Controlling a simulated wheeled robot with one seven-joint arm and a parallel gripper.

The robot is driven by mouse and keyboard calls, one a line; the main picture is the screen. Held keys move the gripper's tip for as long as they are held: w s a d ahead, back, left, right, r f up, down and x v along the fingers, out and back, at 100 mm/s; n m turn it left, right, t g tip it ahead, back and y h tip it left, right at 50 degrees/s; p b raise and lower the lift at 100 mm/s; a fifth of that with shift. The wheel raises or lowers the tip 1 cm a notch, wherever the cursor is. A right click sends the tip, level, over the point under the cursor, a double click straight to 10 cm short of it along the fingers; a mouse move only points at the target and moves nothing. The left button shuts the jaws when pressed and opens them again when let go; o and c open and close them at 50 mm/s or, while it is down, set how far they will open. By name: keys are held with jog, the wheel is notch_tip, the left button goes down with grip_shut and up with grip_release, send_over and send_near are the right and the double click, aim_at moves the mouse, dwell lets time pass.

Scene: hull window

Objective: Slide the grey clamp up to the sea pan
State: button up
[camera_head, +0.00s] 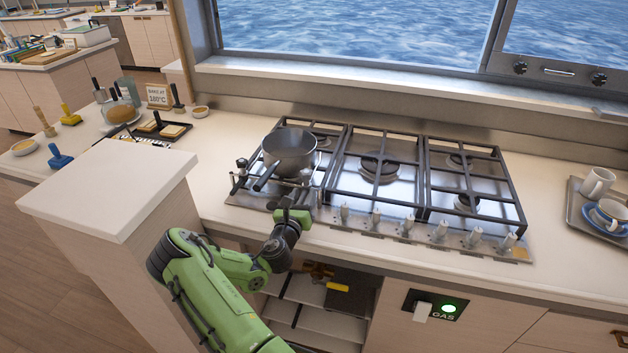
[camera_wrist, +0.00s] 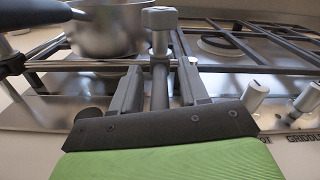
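The sea pan (camera_head: 289,152) is a grey metal saucepan on the left burner of the hob, its dark handle pointing to the front left. It also shows at the top left of the wrist view (camera_wrist: 108,32). The grey clamp (camera_wrist: 160,45) has a block-shaped head on an upright stem and stands at the front of the hob, right of the pan and apart from it in the wrist view. My gripper (camera_head: 296,212) is at the hob's front edge, below the pan in the head view. Its two fingers (camera_wrist: 160,85) stand either side of the clamp's stem, with narrow gaps showing.
Dark grates and rails (camera_head: 378,165) cover the hob. White knobs (camera_head: 407,225) line its front edge, right of my gripper. A tray (camera_head: 577,208) with cups lies at the right. A pale raised block (camera_head: 110,190) stands left of my arm. An open shelf (camera_head: 318,320) is below.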

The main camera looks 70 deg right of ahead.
jog(key=shift+a, duration=0.1)
jog(key=shift+s+a+f+b, duration=0.15)
jog(key=shift+a+b, duration=0.3)
jog(key=shift+a, duration=0.5)
jog(key=shift+s+a+b, duration=0.15)
jog(key=shift+a+b, duration=0.3)
jog(key=shift+a, duration=0.5)
jog(key=shift+s+a+b, duration=0.15)
jog(key=shift+a+b, duration=0.1)
jog(key=shift+a, duration=0.5)
jog(key=shift+s+a+b, duration=0.1)
jog(key=shift+a+b, duration=0.15)
jog(key=shift+a, duration=0.5)
